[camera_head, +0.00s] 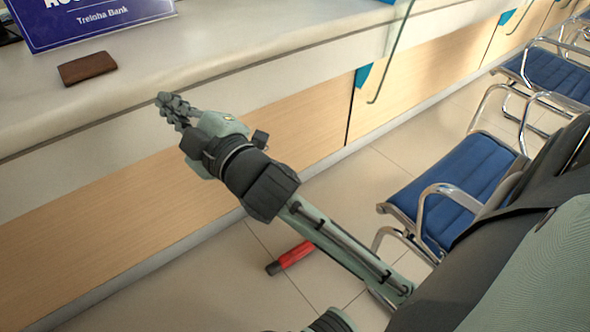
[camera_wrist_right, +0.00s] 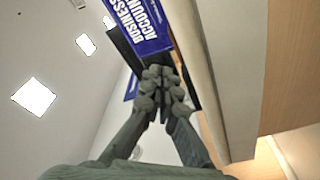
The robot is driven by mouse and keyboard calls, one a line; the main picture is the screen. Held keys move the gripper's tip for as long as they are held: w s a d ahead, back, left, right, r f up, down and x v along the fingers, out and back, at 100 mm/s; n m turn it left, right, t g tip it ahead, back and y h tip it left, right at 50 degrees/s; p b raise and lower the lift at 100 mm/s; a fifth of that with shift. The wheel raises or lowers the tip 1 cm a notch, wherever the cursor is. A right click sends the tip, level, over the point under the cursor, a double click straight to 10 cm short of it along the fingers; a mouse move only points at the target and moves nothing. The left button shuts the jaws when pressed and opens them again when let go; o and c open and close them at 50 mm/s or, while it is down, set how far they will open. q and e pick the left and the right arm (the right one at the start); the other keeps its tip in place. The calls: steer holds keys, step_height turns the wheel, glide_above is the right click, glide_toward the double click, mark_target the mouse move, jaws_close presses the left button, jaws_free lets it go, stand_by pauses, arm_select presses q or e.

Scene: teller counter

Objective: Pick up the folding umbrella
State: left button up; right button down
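The folding umbrella appears to be the red rod with a dark end (camera_head: 292,255) lying on the tiled floor. It is below my right forearm in the head view, and my arm hides part of it. My right gripper (camera_head: 172,105) is beside the counter's front edge, well above and away from the umbrella. Its fingers are together with nothing visible between them; the wrist view also shows the gripper's fingertips (camera_wrist_right: 164,76) touching. The umbrella does not show in the wrist view. My left gripper is not in view.
The counter (camera_head: 215,45) runs along the left and holds a brown wallet-like item (camera_head: 87,68) and a blue bank sign (camera_head: 95,18), also in the wrist view (camera_wrist_right: 140,28). Blue metal-framed chairs (camera_head: 460,185) stand at the right. Bare floor (camera_head: 215,285) lies around the umbrella.

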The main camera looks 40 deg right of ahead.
steer(key=s+d+f+m+g+h, duration=0.1)
steer(key=s+d+f+m+g, duration=0.1)
steer(key=s+f, duration=0.4)
steer(key=s+d+f+m+g+h, duration=0.1)
steer(key=s+d+f+m+g, duration=0.2)
steer(key=f, duration=0.7)
steer(key=s+d+f+m+g, duration=0.3)
steer(key=s+f+g, duration=0.3)
steer(key=s+f, duration=0.2)
steer(key=shift+s+d+m+h, duration=0.2)
steer(key=shift+s+m+h, duration=0.3)
steer(key=shift+m, duration=0.4)
